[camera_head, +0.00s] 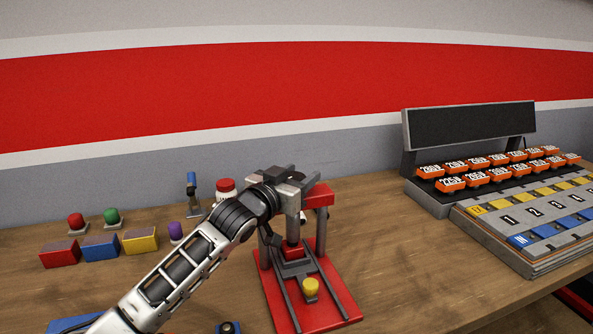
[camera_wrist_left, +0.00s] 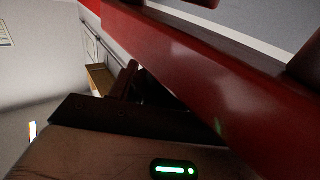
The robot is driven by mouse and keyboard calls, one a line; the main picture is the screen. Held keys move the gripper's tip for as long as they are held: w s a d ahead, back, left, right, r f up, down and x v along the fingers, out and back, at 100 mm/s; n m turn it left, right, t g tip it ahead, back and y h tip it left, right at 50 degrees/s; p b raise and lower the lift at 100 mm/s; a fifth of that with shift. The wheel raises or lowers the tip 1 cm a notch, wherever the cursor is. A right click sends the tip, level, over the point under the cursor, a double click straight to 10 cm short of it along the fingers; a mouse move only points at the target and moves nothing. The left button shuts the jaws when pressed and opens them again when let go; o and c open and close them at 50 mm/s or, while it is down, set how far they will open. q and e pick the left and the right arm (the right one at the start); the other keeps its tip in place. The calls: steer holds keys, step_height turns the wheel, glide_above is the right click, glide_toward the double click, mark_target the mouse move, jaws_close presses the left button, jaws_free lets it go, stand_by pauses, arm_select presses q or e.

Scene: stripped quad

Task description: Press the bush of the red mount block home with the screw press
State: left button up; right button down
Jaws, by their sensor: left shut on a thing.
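The screw press (camera_head: 335,300) stands on the bench with a red base, posts and a red top beam (camera_head: 320,194); the beam also crosses the left wrist view (camera_wrist_left: 190,70). The red mount block (camera_head: 292,249) sits low between the posts, under the press's grey screw column (camera_head: 292,226). A slide with a yellow knob (camera_head: 311,288) lies in front of it. My left gripper (camera_head: 286,178) is at the top of the press, shut on what seems to be its handle, mostly hidden by the jaws. The bush cannot be made out. My right gripper is not in view.
Red (camera_head: 61,253), blue (camera_head: 100,247) and yellow (camera_head: 140,241) blocks stand at the left, with red (camera_head: 76,222) and green (camera_head: 112,216) knobs behind. A rack of orange numbered pieces (camera_head: 450,184) and a numbered board (camera_head: 520,222) stand at the right. Bench right of the press is clear.

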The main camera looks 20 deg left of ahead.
arm_select(q)
steer(key=shift+f+m+g+h, duration=0.1)
steer(key=shift+m+g+h, duration=0.2)
steer(key=shift+m+h, duration=0.45)
steer(key=shift+s+d+h, duration=0.1)
steer(key=shift+h, duration=0.35)
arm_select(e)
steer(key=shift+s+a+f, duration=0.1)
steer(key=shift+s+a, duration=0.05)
arm_select(q)
steer(key=o, duration=1)
steer(key=shift+s+a, duration=0.2)
steer(key=shift+s, duration=0.15)
steer(key=shift+b+v, duration=1.7)
steer(key=shift+v, duration=5.85)
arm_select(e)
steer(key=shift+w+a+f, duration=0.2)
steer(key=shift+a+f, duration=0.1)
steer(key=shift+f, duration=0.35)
